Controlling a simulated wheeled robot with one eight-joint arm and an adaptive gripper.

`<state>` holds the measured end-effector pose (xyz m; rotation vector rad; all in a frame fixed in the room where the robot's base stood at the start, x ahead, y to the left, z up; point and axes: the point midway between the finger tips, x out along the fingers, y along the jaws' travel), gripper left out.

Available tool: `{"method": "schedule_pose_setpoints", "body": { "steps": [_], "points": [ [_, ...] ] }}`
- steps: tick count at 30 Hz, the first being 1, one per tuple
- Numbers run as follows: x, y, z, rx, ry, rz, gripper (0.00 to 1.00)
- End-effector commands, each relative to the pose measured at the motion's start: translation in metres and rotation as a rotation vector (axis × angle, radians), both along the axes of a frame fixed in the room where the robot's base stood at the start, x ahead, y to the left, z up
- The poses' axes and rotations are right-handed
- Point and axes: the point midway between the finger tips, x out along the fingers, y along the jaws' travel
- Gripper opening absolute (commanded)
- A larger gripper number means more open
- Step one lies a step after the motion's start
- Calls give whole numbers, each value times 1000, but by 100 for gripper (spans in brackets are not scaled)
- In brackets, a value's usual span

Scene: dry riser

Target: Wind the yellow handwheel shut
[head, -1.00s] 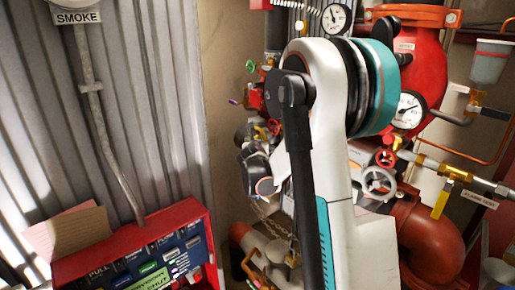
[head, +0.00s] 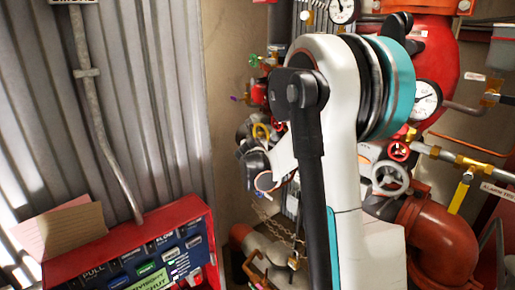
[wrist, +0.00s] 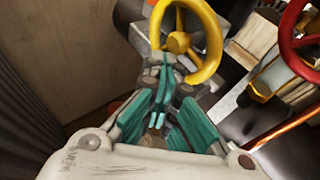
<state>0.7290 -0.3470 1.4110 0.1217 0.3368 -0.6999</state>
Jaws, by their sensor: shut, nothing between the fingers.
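The yellow handwheel (wrist: 178,42) is at the top of the wrist view, a round rim with spokes meeting at a hub. In the head view, part of a yellow ring (head: 262,125), which looks like the same wheel, shows left of my arm among the valves. My gripper (wrist: 163,65), with teal fingers, is shut and empty. Its tips overlap the lower left of the wheel in the wrist view, near the rim and hub. I cannot tell whether they touch it.
A red handwheel (wrist: 290,42) is at the right of the wrist view, near a copper pipe (wrist: 286,131). A red panel (head: 140,255) is lower left.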

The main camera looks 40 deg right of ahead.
Motion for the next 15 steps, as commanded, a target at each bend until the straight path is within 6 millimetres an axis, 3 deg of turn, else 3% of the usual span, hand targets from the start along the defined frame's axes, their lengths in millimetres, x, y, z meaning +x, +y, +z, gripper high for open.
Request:
{"method": "schedule_pose_setpoints", "body": {
  "steps": [7, 15],
  "points": [
    [11, 0, 3, -2, 0, -1, 0],
    [31, 1, 22, -1, -1, -1, 0]
  ]
}}
